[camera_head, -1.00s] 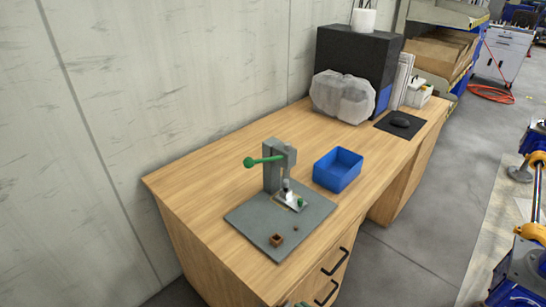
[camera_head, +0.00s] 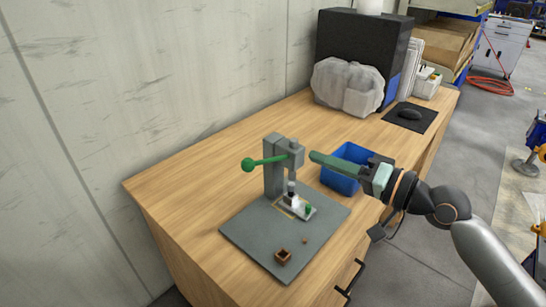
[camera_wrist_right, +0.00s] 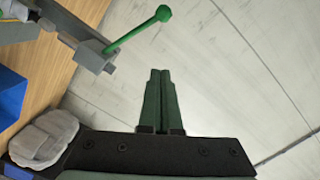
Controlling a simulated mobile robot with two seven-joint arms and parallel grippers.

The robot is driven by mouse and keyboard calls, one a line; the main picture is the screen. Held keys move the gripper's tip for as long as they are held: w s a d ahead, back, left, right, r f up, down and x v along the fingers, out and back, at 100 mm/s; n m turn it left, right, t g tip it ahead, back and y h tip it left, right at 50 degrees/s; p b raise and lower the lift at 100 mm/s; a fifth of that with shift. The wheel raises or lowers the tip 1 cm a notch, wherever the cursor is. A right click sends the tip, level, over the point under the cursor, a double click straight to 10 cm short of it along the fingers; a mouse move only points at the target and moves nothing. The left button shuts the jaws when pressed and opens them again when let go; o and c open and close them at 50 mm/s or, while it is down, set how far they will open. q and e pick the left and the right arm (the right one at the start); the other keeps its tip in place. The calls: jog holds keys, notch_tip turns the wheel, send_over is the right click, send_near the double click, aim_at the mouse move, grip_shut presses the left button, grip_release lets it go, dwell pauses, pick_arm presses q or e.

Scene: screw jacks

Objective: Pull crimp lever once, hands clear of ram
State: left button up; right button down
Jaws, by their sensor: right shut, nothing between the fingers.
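The grey press (camera_head: 273,170) stands upright on a grey base plate (camera_head: 250,238) on the desk. Its green crimp lever (camera_head: 265,160), with a round knob at the left end, sticks out to the left from the press head. The lever also shows in the right wrist view (camera_wrist_right: 138,32), apart from the fingers. A small light fixture with a green part (camera_head: 299,205) sits below the ram. My right gripper (camera_head: 315,157) is shut and empty, its green fingers pointing left just right of the press head. It also shows in the right wrist view (camera_wrist_right: 160,75). My left gripper is not in view.
A blue bin (camera_head: 338,182) stands behind and partly below my right gripper. A small brown box (camera_head: 283,256) sits on the plate's front corner. A black case (camera_head: 365,45), a wrapped bundle (camera_head: 347,86) and a mouse pad (camera_head: 425,125) are farther back. The desk's left part is clear.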

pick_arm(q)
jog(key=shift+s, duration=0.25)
pick_arm(e)
jog(key=shift+s, duration=0.1)
jog(key=shift+a, duration=0.1)
jog(key=p, duration=0.1)
send_over(269, 160)
jog(key=v, duration=0.3)
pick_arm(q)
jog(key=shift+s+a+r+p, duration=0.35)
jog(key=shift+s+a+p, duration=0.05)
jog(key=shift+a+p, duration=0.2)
pick_arm(e)
jog(key=shift+s+a+f, duration=0.55)
jog(key=shift+a+f, duration=0.15)
jog(key=shift+s+a+f, duration=0.55)
jog(key=shift+a+f, duration=0.15)
jog(key=shift+a, duration=0.05)
